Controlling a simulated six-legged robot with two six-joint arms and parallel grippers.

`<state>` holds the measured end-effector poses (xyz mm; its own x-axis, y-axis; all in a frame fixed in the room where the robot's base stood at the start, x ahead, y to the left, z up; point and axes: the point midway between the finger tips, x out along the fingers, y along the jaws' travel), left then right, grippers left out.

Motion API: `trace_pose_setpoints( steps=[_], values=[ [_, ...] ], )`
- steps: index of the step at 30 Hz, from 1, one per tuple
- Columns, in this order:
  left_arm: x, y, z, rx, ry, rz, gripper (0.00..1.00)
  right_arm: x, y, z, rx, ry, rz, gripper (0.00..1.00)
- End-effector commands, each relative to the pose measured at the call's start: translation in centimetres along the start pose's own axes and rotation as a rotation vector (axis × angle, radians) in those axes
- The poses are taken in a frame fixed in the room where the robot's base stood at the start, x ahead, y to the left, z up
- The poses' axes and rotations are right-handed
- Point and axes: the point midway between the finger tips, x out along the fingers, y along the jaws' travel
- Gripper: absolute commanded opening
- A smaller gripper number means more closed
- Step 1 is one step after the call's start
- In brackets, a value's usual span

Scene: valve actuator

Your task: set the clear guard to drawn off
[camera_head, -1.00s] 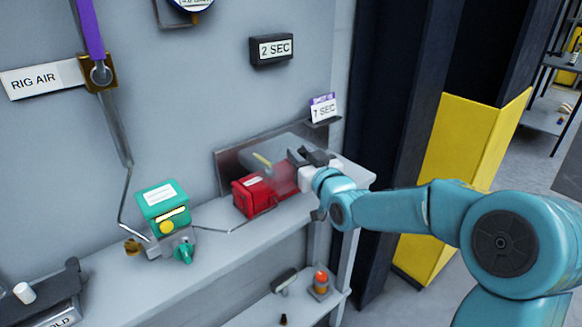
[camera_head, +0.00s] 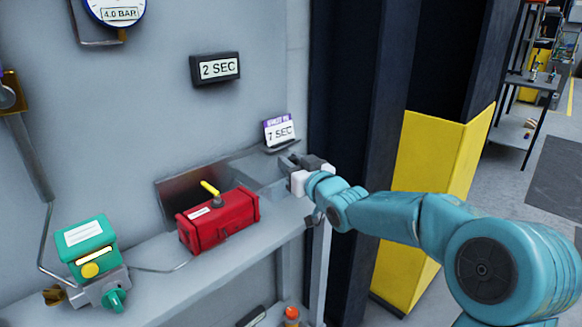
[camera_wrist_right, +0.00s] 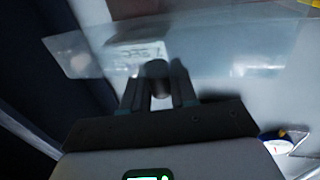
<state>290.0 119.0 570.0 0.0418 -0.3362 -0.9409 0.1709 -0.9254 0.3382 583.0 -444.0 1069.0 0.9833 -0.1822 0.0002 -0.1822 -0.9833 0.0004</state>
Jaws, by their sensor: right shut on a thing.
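My right gripper (camera_head: 292,163) is shut on the dark knob (camera_wrist_right: 156,75) of the clear guard (camera_wrist_right: 220,45). The guard is a see-through panel that spans the upper part of the right wrist view. In the head view it is faint and hard to trace, beside the gripper at the right end of the shelf. The red actuator (camera_head: 215,224) with a yellow lever (camera_head: 209,188) on top stands left of the gripper, its front and lever in plain sight. My left gripper is not in view.
A green box (camera_head: 86,243) on a grey valve body stands left on the shelf (camera_head: 200,285). Signs reading 2 SEC (camera_head: 217,69) and 7 SEC (camera_head: 280,131) are on the wall. A dark column and a yellow panel (camera_head: 425,170) are to the right.

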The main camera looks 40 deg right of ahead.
Motion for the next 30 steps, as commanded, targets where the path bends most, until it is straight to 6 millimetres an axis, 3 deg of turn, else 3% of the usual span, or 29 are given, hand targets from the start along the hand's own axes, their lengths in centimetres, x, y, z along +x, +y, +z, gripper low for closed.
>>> trace_pose_setpoints(
  steps=[18, 19, 20, 30],
  values=[
    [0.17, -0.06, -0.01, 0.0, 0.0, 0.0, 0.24, -0.11, -0.42, -0.07, 0.002, 0.001, -0.001, 0.0],
    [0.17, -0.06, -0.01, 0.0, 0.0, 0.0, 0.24, -0.1, -0.4, -0.07, 0.002, 0.001, -0.001, 0.37],
    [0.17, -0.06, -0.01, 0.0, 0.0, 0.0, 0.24, -0.1, -0.39, -0.07, 0.002, 0.001, -0.001, 0.45],
    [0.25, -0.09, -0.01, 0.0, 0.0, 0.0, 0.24, -0.33, -0.14, -0.01, 0.001, 0.0, 0.0, 0.45]
  ],
)
